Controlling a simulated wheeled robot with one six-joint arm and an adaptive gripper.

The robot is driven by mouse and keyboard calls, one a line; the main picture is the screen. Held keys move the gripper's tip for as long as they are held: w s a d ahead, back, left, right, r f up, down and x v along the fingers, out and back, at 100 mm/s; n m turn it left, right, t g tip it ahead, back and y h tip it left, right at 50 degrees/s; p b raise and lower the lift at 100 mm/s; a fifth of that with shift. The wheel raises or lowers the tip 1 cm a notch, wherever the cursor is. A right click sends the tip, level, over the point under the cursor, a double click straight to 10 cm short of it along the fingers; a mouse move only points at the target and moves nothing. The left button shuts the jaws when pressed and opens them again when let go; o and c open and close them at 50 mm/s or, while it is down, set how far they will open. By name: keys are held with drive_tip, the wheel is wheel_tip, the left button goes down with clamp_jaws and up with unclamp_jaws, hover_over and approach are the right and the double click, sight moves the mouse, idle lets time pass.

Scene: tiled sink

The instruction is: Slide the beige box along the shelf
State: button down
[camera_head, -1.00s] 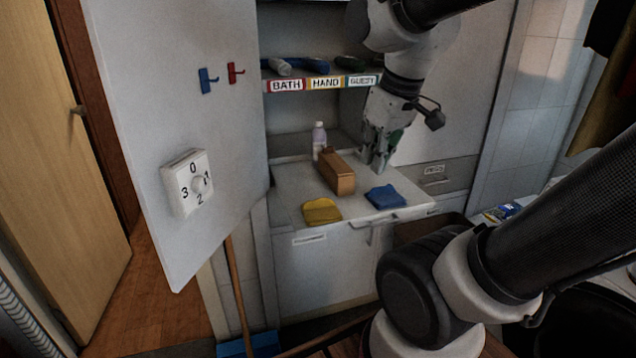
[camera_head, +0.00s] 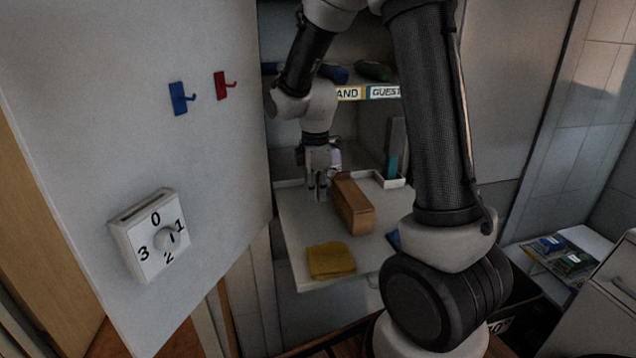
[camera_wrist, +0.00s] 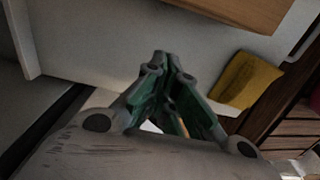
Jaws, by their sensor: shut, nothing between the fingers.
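The beige box (camera_head: 351,204), a long brown-tan block, lies on the white pull-out shelf (camera_head: 300,226). My gripper (camera_head: 321,194) points down just left of the box's far part, with its fingertips low near the shelf. The fingers are shut with nothing between them. In the wrist view the gripper's green fingers (camera_wrist: 160,62) meet at their tips, and part of the box (camera_wrist: 240,12) shows at the top edge. I cannot tell whether the fingers touch the box.
A yellow cloth (camera_head: 331,261) lies at the shelf's front left. A blue cloth (camera_head: 393,240) is mostly hidden behind my arm. The open cabinet door (camera_head: 90,120) with a dial (camera_head: 150,236) bounds the left side.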

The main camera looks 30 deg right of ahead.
wheel_tip(320, 180, down, 4)
drive_tip(key=d, duration=0.3)
drive_tip(key=shift+s+f, duration=0.35)
drive_tip(key=shift+s+d, duration=0.1)
drive_tip(key=shift+d, duration=0.4)
drive_tip(key=s+d, duration=0.1)
drive_tip(key=d, duration=0.5)
drive_tip(key=s+d, duration=0.1)
drive_tip(key=d, duration=0.5)
drive_tip(key=s+d, duration=0.2)
drive_tip(key=d, duration=0.5)
drive_tip(key=shift+s, duration=0.1)
